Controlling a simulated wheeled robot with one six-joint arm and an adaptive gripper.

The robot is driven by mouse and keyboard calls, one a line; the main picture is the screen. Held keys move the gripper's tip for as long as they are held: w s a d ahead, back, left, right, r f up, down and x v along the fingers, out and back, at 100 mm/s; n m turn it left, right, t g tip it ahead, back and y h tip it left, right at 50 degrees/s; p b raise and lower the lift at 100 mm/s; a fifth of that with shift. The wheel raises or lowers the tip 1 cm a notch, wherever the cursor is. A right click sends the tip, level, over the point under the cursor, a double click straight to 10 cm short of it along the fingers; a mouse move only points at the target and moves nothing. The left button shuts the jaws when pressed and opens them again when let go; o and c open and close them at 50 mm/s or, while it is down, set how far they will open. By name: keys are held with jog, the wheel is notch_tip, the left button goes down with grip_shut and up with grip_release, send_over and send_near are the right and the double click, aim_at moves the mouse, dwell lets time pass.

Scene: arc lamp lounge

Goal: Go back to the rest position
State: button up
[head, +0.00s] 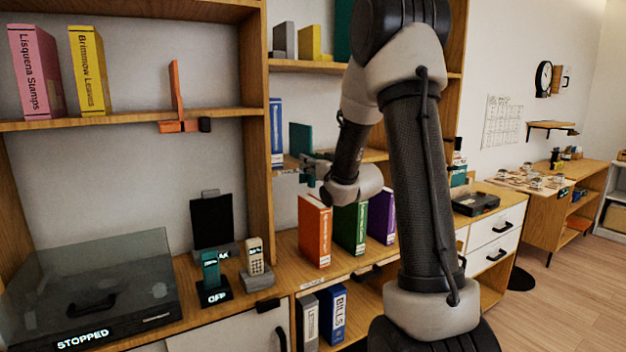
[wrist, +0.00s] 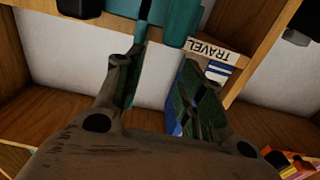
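My gripper (head: 308,168) is in front of the middle shelf of the bookcase, near its front edge. A teal object (head: 300,140) stands right of the blue book; teal also shows at the top of the wrist view (wrist: 177,20). I cannot tell whether a finger touches the book.
Orange (head: 315,232), green (head: 351,228) and purple (head: 382,215) binders stand on the counter below my gripper. Open floor (head: 560,290) lies at the right.

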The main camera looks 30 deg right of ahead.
jog(key=shift+r, duration=0.85)
jog(key=shift+s, duration=0.1)
jog(key=s+a+f+g, duration=0.1)
jog(key=s+a+g, duration=0.2)
jog(key=s, duration=1)
jog(key=s+a+f+g, duration=0.2)
jog(key=s+g, duration=0.4)
jog(key=s, duration=0.7)
jog(key=s+a+f+g, duration=0.2)
jog(key=s+a+g, duration=0.2)
jog(key=s, duration=1)
jog(key=shift+a+g+h, duration=0.15)
jog(key=shift+g+h, duration=0.15)
jog(key=shift+g, duration=0.1)
